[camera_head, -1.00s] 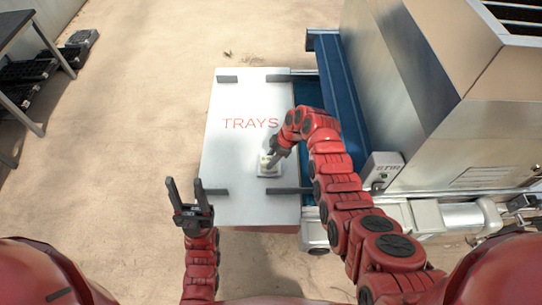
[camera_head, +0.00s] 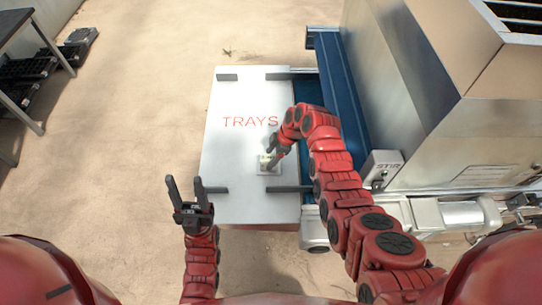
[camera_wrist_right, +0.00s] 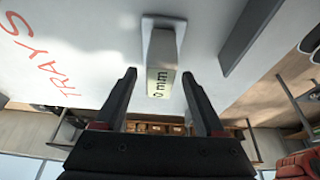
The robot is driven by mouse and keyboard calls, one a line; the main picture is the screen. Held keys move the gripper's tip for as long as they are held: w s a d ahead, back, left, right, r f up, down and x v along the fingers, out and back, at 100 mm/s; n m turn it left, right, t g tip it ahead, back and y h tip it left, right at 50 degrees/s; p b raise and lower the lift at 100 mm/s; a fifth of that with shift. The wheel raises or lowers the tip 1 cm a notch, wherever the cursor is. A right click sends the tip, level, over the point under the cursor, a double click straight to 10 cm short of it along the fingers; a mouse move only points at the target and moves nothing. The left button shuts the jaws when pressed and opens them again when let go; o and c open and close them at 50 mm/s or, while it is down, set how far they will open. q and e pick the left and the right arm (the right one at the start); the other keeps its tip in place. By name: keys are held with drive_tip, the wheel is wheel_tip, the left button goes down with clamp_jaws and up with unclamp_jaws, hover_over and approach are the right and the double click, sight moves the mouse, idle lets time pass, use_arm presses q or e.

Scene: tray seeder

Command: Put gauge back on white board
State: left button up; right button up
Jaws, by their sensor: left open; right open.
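The gauge (camera_head: 265,160) is a small pale block on a square base. It stands on the white board (camera_head: 240,150) marked TRAYS, below the lettering. The right wrist view shows the gauge (camera_wrist_right: 163,75) with "mm" and "0" on its label. My right gripper (camera_head: 271,159) is close beside it. In the wrist view its open fingers (camera_wrist_right: 158,74) stand either side of the gauge's near end, with gaps on both sides. My left gripper (camera_head: 188,184) is open and empty, left of the board's lower left corner.
Dark bars (camera_head: 289,189) stick up near the board's corners. A blue rail (camera_head: 343,100) and a steel machine with a STIR box (camera_head: 383,166) stand to the right. Black trays (camera_head: 28,68) lie by a table at the upper left. Sandy floor on the left is clear.

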drive_tip(key=v, duration=1.2)
drive_tip(key=shift+f, duration=0.1)
